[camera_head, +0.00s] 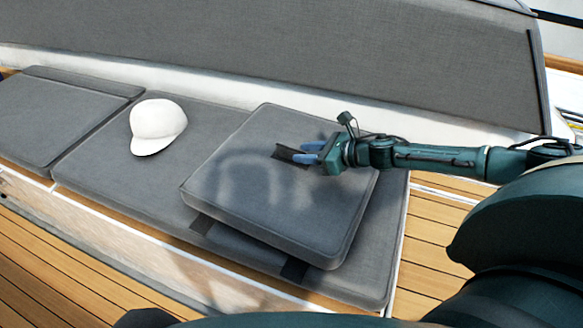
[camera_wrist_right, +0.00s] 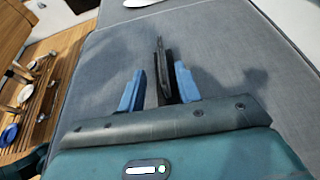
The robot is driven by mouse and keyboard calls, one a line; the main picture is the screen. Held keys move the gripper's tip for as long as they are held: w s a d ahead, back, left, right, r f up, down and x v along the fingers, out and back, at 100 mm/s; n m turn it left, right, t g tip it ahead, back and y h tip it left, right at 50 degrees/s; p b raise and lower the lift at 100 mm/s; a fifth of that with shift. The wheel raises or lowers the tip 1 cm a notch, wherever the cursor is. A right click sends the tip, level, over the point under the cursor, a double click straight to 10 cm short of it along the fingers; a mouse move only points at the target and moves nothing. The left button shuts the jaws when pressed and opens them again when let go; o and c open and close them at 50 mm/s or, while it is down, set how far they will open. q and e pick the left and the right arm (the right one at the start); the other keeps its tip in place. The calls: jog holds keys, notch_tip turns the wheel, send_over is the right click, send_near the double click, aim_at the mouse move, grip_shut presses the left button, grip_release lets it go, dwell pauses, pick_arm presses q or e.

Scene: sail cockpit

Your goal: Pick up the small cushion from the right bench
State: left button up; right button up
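The small grey cushion (camera_head: 265,210) lies at an angle on top of the right-hand bench pad. A short black strap (camera_head: 290,155) sits on its upper face. My right gripper (camera_head: 307,152), with blue fingers, reaches in from the right just above the cushion. In the right wrist view the fingers of this gripper (camera_wrist_right: 159,88) are apart, with the black strap (camera_wrist_right: 161,65) standing between them, closer to the right finger. The cushion's top (camera_wrist_right: 105,75) fills much of that view. My left gripper is not in view.
A white cap (camera_head: 158,126) lies on the grey bench pad (camera_head: 110,178) left of the cushion. A tall grey backrest (camera_head: 300,60) runs behind the bench. Wooden deck (camera_head: 430,240) lies to the right and in front. Two dark straps (camera_head: 295,268) show under the cushion's front edge.

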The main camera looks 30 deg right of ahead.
aim_at(276, 152)
jog(key=x, duration=0.5)
jog(key=shift+w+f, duration=0.1)
jog(key=shift+w, duration=0.15)
grip_shut()
dwell(1.1)
